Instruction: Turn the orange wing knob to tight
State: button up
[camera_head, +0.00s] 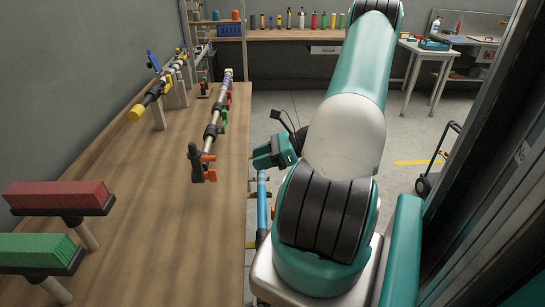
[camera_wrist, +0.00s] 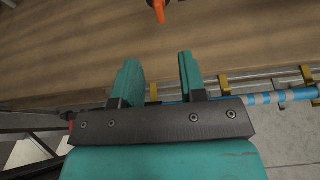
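The orange wing knob (camera_head: 205,176) is on the near end of a black-and-metal pole that lies along the right part of the wooden table. In the wrist view only part of the orange knob (camera_wrist: 159,10) shows, cut off by the top edge, beyond the fingertips. My gripper (camera_wrist: 157,62) is open, its two teal fingers apart with nothing between them. In the head view my gripper (camera_head: 262,154) is just right of the table edge, to the right of the knob and apart from it. Any mark for tight is too small to make out.
Red (camera_head: 60,196) and green (camera_head: 40,251) brush heads stand on the table at near left. A yellow-ended pole (camera_head: 150,98) rests on stands behind. A blue pole (camera_wrist: 292,96) lies below the table edge, beside my gripper. Bare table surrounds the knob's left and near sides.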

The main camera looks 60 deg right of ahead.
jog(key=v, duration=0.3)
jog(key=shift+s+d+r, duration=0.15)
jog(key=shift+s, duration=0.05)
dwell(0.4)
